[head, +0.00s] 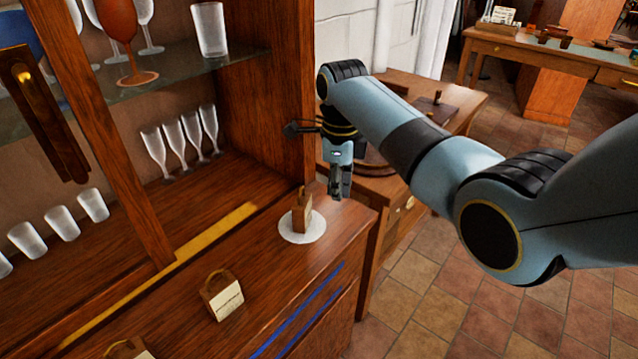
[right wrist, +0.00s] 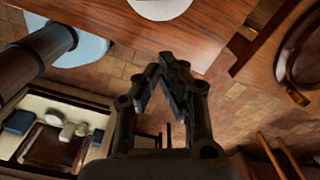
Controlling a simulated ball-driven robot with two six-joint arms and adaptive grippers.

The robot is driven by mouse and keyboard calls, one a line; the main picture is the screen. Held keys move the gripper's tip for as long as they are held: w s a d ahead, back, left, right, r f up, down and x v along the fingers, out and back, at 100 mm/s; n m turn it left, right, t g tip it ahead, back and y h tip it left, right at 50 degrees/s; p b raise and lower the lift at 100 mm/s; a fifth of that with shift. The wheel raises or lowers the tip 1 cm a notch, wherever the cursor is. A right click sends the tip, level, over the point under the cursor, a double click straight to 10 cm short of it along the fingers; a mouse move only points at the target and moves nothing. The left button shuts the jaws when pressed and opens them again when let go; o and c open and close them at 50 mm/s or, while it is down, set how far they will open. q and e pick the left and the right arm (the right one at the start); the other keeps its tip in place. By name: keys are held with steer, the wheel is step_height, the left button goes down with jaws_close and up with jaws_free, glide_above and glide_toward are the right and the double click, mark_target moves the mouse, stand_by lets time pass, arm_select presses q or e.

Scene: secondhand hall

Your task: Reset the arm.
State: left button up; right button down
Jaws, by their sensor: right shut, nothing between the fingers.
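My right arm comes in from the right in the head view, and its gripper (head: 338,186) hangs past the right end of the cabinet's wooden counter. In the right wrist view the fingers of the right gripper (right wrist: 165,62) meet at the tips, with nothing between them. A small wooden block-like object (head: 302,212) stands on a round white disc (head: 301,236) on the counter, left of the gripper and apart from it. My left gripper is not in view.
The cabinet counter (head: 190,300) carries a wooden tag holder (head: 222,296) with a pale label. Glasses stand on the cabinet shelves, including a tumbler (head: 208,29). A wooden side table (head: 455,98) stands behind my arm. Tiled floor (head: 440,300) is open at the lower right.

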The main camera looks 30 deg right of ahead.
steer(key=s+d+f+n+b, duration=0.1)
steer(key=s+f+n+b, duration=0.5)
steer(key=s+f+n, duration=0.7)
steer(key=s+d+f+n+b, duration=0.2)
steer(key=s+f+n+b, duration=0.4)
steer(key=s+f, duration=2.9)
steer(key=s+n, duration=0.2)
steer(key=n, duration=0.5)
steer(key=shift+s+n+t+h, duration=0.4)
